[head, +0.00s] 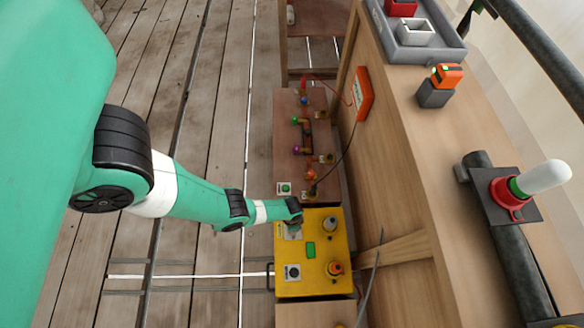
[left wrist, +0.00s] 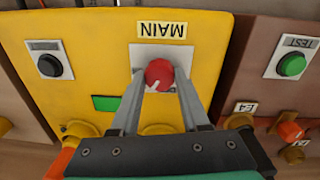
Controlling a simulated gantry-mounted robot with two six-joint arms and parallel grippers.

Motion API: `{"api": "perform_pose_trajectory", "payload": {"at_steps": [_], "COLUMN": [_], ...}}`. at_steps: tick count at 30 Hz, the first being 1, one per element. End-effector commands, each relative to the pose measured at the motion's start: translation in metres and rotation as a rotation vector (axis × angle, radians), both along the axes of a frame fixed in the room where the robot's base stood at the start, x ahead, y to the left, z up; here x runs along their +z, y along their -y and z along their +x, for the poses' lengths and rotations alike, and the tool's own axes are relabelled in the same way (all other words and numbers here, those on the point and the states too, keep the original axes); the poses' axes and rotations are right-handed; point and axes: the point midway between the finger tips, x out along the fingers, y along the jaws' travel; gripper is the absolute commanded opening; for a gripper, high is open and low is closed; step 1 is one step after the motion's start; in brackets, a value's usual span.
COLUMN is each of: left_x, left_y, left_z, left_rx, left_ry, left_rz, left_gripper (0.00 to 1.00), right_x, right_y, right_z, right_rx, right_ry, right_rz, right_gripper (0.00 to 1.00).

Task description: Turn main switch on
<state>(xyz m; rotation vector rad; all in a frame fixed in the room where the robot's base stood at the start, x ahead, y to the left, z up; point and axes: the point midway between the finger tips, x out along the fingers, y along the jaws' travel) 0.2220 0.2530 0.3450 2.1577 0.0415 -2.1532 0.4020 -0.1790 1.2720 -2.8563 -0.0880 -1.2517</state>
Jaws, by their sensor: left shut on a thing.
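The main switch (left wrist: 159,73) is a red round knob with a white mark, on a pale plate under an upside-down MAIN label (left wrist: 162,28). It sits on a yellow box (head: 288,252), which also fills the middle of the left wrist view (left wrist: 75,85). My left gripper (left wrist: 160,84) is shut on the knob, one finger on each side. In the head view my left gripper (head: 295,222) is over the top left corner of the box and hides the knob. My right gripper is in neither view.
The box also carries a black button (head: 293,272), a green rectangle (head: 310,250) and connectors (head: 334,268) on its right. A green TEST button (left wrist: 291,65) is on the neighbouring brown panel (head: 290,150). A wooden bench (head: 400,160) stands right of the box.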

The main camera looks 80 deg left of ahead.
Motion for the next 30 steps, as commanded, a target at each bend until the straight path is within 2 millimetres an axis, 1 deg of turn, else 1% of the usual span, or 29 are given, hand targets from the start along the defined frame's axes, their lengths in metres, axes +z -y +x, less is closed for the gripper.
{"api": "perform_pose_trajectory", "payload": {"at_steps": [21,30], "left_x": [-0.0007,-0.0007], "left_y": [0.0002,0.0005], "left_z": [0.0006,0.0007], "left_rx": [-0.677,-0.901], "left_ry": [-0.001,-0.001], "left_rz": [0.001,0.0], "left_gripper": [0.0,0.0], "right_x": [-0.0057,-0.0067], "right_y": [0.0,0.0], "right_z": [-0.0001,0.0], "right_rx": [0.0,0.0], "right_ry": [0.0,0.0], "right_rz": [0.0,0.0], "right_gripper": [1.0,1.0]}}
